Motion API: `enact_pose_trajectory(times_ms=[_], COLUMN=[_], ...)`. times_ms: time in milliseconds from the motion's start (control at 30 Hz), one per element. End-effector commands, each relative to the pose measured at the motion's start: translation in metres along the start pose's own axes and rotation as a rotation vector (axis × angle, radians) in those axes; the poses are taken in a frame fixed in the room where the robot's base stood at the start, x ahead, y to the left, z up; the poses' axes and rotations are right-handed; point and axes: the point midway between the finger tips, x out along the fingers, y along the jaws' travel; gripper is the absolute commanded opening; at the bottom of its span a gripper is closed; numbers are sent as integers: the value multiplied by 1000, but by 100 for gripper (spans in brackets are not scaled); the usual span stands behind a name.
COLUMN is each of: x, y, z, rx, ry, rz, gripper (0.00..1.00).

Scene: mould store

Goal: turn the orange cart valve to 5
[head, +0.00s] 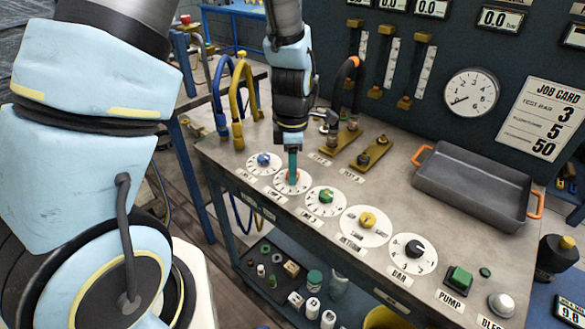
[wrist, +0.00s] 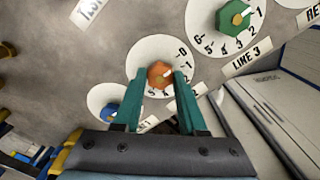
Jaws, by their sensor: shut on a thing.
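The orange valve knob (wrist: 160,75) sits on a round white dial (wrist: 150,50) on the cart top. In the head view the orange knob (head: 297,176) is mostly hidden behind my fingers. My gripper (wrist: 158,78) is shut on the orange knob, with one teal finger on each side. In the head view my gripper (head: 292,174) points straight down at the dial. The 5 shows on the dial's near side in the wrist view. A pale pointer mark shows on the knob's right side, but I cannot read its exact number.
A blue knob (head: 263,159) and a green knob (head: 326,196) stand on dials on either side. Yellow (head: 367,219) and black (head: 414,249) knobs follow to the right. Brass fittings (head: 372,153) and a grey tray (head: 470,188) lie behind. Yellow and blue hooked handles (head: 238,100) rise at the left.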

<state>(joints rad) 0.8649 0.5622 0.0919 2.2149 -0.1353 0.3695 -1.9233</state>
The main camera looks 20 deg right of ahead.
Motion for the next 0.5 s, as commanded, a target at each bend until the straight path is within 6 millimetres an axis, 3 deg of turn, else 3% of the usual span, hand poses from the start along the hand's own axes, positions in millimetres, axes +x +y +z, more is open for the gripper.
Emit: enact_pose_trajectory(times_ms=[500], x=[0], y=[0], z=[0], rx=[374], ry=[-1], rz=[0], gripper=[0])
